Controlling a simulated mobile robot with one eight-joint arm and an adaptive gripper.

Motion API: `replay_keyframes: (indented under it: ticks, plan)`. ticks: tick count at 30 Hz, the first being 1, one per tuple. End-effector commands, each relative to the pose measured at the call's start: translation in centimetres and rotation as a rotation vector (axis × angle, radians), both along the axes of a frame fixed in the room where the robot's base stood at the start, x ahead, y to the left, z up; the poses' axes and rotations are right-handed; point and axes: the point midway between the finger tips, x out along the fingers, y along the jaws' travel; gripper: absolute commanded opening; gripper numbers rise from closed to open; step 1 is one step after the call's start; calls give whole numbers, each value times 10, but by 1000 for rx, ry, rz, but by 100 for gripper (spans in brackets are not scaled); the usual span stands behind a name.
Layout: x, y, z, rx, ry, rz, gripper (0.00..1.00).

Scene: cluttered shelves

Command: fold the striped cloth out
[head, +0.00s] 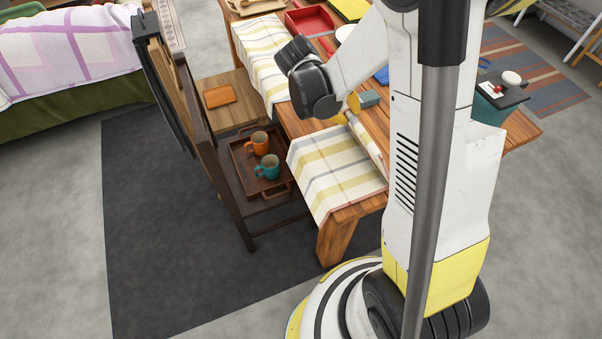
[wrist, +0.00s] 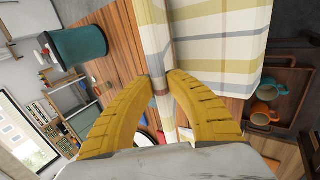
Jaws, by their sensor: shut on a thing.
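The striped cloth (head: 328,172), white with yellow and grey bands, lies on the near end of the wooden table (head: 347,218) and drapes over its left edge. A narrow folded or rolled strip of it runs along its right side. In the wrist view the cloth (wrist: 222,42) spreads to the right, and the strip passes between my fingers. My gripper (head: 350,110) is at the far end of this strip. Its yellow fingers (wrist: 160,86) are closed on the strip's edge. My arm hides part of the table to the right.
A second striped cloth (head: 262,55) lies farther back, near a red tray (head: 309,19). A brown tray (head: 243,166) with an orange mug (head: 260,145) and a teal mug (head: 267,169) sits lower, left of the table. A teal bin (wrist: 80,55) stands beyond bare wood.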

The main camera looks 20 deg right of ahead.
Motion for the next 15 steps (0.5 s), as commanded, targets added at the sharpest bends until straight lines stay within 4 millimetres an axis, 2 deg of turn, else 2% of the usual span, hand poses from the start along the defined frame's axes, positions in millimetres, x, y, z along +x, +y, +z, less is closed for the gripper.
replay_keyframes:
  ticks: [8, 15]
  plan:
    - [0, -2, 0, 0, 0, 0, 0]
    - [-1, -39, 10, 0, -1, -4, 0]
